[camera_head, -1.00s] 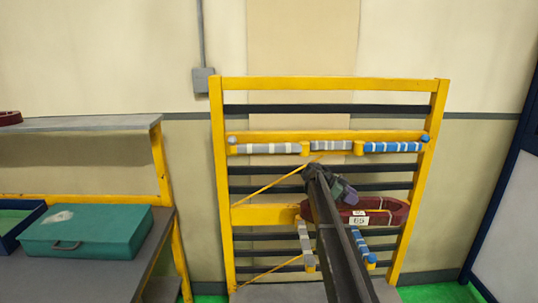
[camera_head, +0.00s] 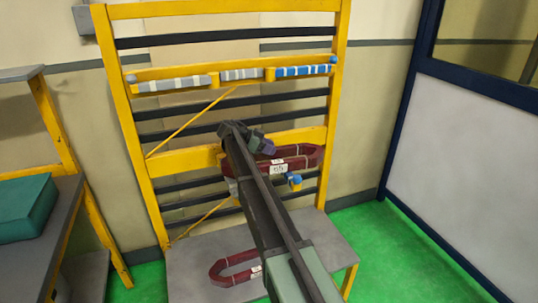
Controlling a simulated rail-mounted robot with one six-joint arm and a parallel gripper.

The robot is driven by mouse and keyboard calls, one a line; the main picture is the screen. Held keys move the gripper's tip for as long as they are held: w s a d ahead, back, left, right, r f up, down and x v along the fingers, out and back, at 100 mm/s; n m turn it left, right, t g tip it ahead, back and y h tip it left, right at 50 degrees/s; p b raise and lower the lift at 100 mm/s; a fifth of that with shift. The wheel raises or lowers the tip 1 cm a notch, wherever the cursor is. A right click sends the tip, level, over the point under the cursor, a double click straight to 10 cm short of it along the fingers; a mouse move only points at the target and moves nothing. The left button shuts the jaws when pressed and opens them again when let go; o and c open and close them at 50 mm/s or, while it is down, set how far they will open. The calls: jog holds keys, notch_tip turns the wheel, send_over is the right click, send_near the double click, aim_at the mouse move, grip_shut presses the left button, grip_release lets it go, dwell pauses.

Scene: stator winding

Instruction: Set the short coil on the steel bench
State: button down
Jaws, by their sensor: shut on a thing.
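A dark red coil (camera_head: 300,158) with a white tag marked 65 is in front of the yellow rack, at its middle bar. My gripper (camera_head: 262,146) is at the coil's near left side and is shut on it; the jaws are small and partly hidden by my arm. I cannot tell whether the coil still touches the rack. A second dark red, U-shaped coil (camera_head: 216,272) lies flat on a low grey bench (camera_head: 192,258) at the rack's foot, partly hidden behind my arm. Which coil is shorter is unclear.
The yellow rack (camera_head: 122,120) carries grey and blue striped pegs (camera_head: 300,71). At left is a grey-topped workbench (camera_head: 66,200) with a teal box (camera_head: 22,208) and a raised shelf. A blue-framed partition (camera_head: 450,150) stands at right. Green floor (camera_head: 385,240) is clear beside it.

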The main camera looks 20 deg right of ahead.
jog(key=c, duration=0.8)
grip_release()
jog(key=p+v, duration=0.5)
jog(key=v, duration=0.5)
jog(key=shift+s+a+r, duration=0.1)
jog(key=shift+s+r, duration=0.05)
jog(key=shift+r, duration=0.1)
jog(key=shift+a, duration=0.25)
